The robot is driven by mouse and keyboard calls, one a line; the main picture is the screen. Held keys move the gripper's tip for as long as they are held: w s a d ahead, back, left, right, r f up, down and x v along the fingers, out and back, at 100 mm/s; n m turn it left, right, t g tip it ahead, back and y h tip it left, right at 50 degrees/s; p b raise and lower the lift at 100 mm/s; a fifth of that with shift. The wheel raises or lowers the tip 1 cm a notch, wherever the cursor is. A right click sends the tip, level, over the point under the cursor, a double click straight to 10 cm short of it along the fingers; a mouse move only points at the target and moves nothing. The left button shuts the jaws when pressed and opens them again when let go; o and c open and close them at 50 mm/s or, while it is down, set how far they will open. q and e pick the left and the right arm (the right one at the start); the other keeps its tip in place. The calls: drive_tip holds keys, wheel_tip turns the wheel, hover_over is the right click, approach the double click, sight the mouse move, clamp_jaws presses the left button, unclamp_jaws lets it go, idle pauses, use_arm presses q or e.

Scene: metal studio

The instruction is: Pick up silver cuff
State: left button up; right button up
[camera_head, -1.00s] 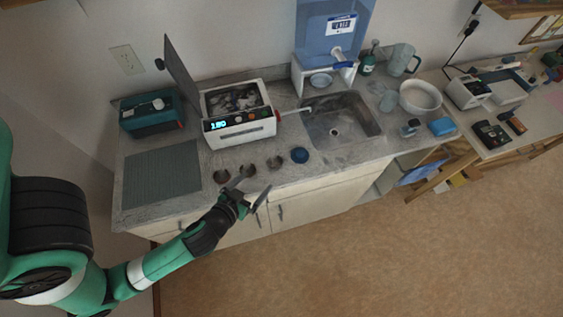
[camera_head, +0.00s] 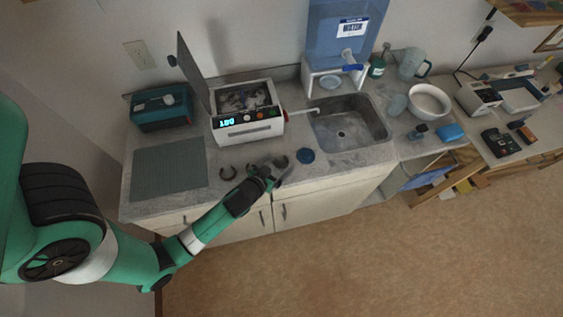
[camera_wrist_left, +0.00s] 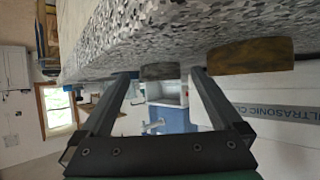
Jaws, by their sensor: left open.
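Several small open-ring cuffs stand in a row on the grey counter's front part. The left cuff (camera_head: 227,173) is clear in the head view; the middle one is partly hidden by my gripper. The right cuff (camera_head: 281,161) is just beyond my left gripper (camera_head: 276,174). In the left wrist view, a greyish cuff (camera_wrist_left: 160,72), probably the silver one, shows between the fingertips. A brownish cuff (camera_wrist_left: 250,55) is outside the right-hand finger. My left gripper (camera_wrist_left: 160,75) is open and empty, its fingers at counter height. My right gripper is out of view.
A round blue piece (camera_head: 305,155) lies right of the cuffs. Behind them stands an open-lidded ultrasonic cleaner (camera_head: 250,125), with a ribbed grey mat (camera_head: 170,168) to the left. A sink (camera_head: 352,125) is at the right. The counter's front edge (camera_head: 330,176) is close to my gripper.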

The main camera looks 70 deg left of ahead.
sight(277, 166)
use_arm(q)
drive_tip(key=c, duration=1.4)
drive_tip(key=shift+c, duration=0.2)
drive_tip(key=shift+r, duration=0.1)
drive_tip(key=shift+r, duration=0.3)
wheel_tip(277, 166, up, 3)
drive_tip(key=shift+f+p, duration=0.1)
drive_tip(key=shift+p, duration=0.45)
drive_tip(key=shift+a+r+p+v, duration=0.15)
drive_tip(key=shift+r+p+v, duration=0.2)
drive_tip(key=shift+v, duration=2.45)
drive_tip(key=shift+a+r+p+v, duration=0.15)
drive_tip(key=shift+p+v, duration=0.25)
drive_tip(key=shift+v, duration=2.45)
drive_tip(key=shift+a+r+p+v, duration=0.2)
drive_tip(key=shift+p+v, duration=0.2)
drive_tip(key=shift+v, duration=2.4)
